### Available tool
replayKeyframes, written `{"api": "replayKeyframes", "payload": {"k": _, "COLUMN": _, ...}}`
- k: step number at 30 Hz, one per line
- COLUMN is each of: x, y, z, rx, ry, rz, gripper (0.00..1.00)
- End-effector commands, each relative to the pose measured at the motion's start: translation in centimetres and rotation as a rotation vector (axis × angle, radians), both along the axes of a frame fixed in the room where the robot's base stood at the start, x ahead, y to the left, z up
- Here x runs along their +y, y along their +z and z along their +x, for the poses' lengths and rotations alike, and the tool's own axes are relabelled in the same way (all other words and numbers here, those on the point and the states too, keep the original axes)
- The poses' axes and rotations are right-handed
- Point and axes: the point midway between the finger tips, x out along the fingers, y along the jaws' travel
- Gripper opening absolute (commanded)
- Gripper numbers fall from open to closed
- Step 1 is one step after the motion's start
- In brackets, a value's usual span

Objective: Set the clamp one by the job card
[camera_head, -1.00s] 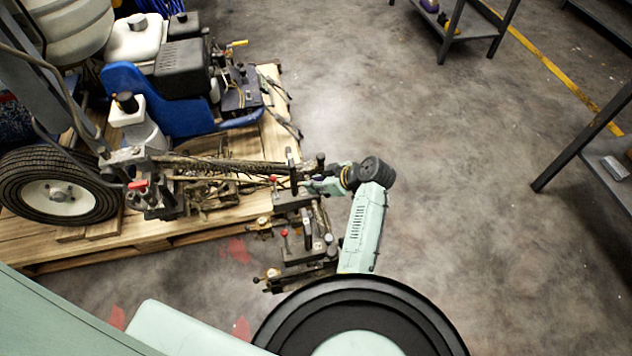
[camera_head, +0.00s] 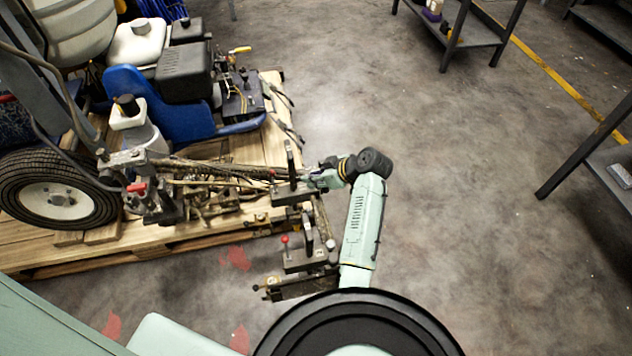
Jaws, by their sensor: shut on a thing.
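Two dark metal clamps sit in a row off the side of the line striper (camera_head: 185,75). The upper clamp (camera_head: 290,194) has a tall black handle standing upright. The lower clamp (camera_head: 303,260) has a black handle and a red ball knob (camera_head: 284,240). I cannot tell which is clamp one. My gripper (camera_head: 314,181) reaches in from the right and is shut on the upper clamp; its fingers are small, and the exact grip is unclear. I see no job card.
The striper, with its black tire (camera_head: 58,190), stands on a wooden pallet (camera_head: 150,252). Hoses and metal parts crowd the area left of the clamps. Grey shelves (camera_head: 470,35) stand at the upper right and right edge. The concrete floor between is clear.

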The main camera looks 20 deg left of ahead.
Motion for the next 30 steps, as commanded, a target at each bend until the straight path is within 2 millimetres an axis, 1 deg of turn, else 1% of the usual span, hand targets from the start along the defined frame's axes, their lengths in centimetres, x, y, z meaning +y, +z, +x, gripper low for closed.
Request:
{"api": "replayKeyframes", "payload": {"k": 1, "x": 0.1, "y": 0.3, "z": 0.4, "rx": -0.014, "ry": -0.006, "rz": 0.002, "gripper": 0.00}}
{"api": "replayKeyframes", "payload": {"k": 3, "x": 0.1, "y": 0.3, "z": 0.5, "rx": -0.015, "ry": -0.006, "rz": 0.002, "gripper": 0.00}}
{"api": "replayKeyframes", "payload": {"k": 4, "x": 0.1, "y": 0.3, "z": 0.5, "rx": -0.016, "ry": -0.006, "rz": 0.002, "gripper": 0.21}}
{"api": "replayKeyframes", "payload": {"k": 12, "x": 0.1, "y": 0.3, "z": 0.4, "rx": -0.013, "ry": -0.005, "rz": 0.003, "gripper": 0.40}}
{"api": "replayKeyframes", "payload": {"k": 20, "x": 0.1, "y": 0.2, "z": 0.3, "rx": -0.010, "ry": -0.004, "rz": 0.002, "gripper": 0.40}}
{"api": "replayKeyframes", "payload": {"k": 23, "x": -0.2, "y": 0.5, "z": 0.2, "rx": -0.010, "ry": -0.005, "rz": 0.002, "gripper": 0.40}}
{"api": "replayKeyframes", "payload": {"k": 26, "x": -1.0, "y": 1.3, "z": 0.2, "rx": -0.011, "ry": -0.006, "rz": 0.003, "gripper": 0.40}}
{"api": "replayKeyframes", "payload": {"k": 30, "x": -2.9, "y": 3.3, "z": -0.2, "rx": -0.013, "ry": -0.008, "rz": 0.004, "gripper": 0.40}}
